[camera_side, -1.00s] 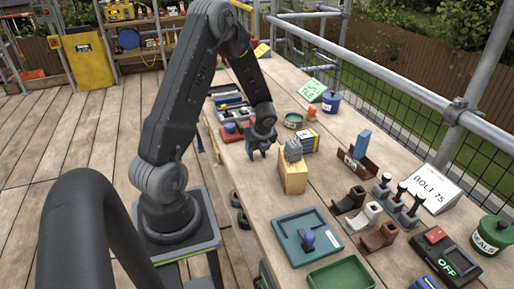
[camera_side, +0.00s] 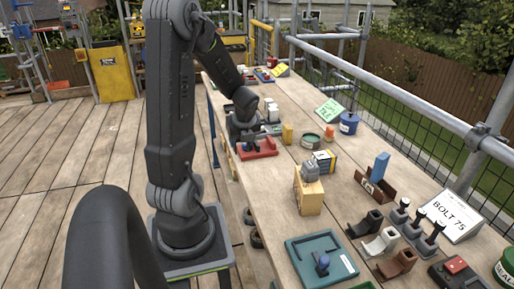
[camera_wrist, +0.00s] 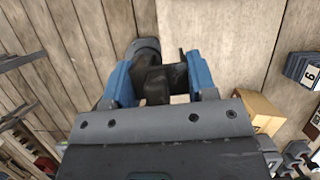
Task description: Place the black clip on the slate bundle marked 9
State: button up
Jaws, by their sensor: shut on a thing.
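My gripper (camera_wrist: 160,82) has its two blue fingers shut on a dark black piece (camera_wrist: 158,72) that looks like the black clip. In the side view my gripper (camera_side: 245,136) is low at the far part of the bench, over or beside a red tray (camera_side: 258,149); the held piece is not distinct there. A dark slate bundle marked 6 (camera_wrist: 303,70) stands at the right of the wrist view, apart from my gripper. I cannot make out a bundle marked 9 in either view.
A wooden block (camera_side: 309,195) with a grey piece on top stands nearer along the bench. A green tin (camera_side: 310,141), a blue pot (camera_side: 349,123) and a brown tray (camera_side: 374,186) with a blue block stand to the right. A teal tray (camera_side: 340,262) lies in front.

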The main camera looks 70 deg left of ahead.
jog(key=shift+s+a+r, duration=0.2)
jog(key=shift+r, duration=0.1)
jog(key=w+r, duration=0.4)
jog(key=w, duration=0.5)
jog(key=w+r, duration=0.3)
jog(key=w, duration=0.7)
send_over(325, 154)
jog(key=shift+m, duration=0.3)
jog(key=f, duration=0.6)
jog(key=shift+s+f, duration=0.15)
jog(key=shift+s, duration=0.05)
jog(key=shift+w+f, duration=0.1)
jog(key=shift+f, duration=2)
jog(key=shift+f, duration=0.1)
jog(key=o, duration=0.9)
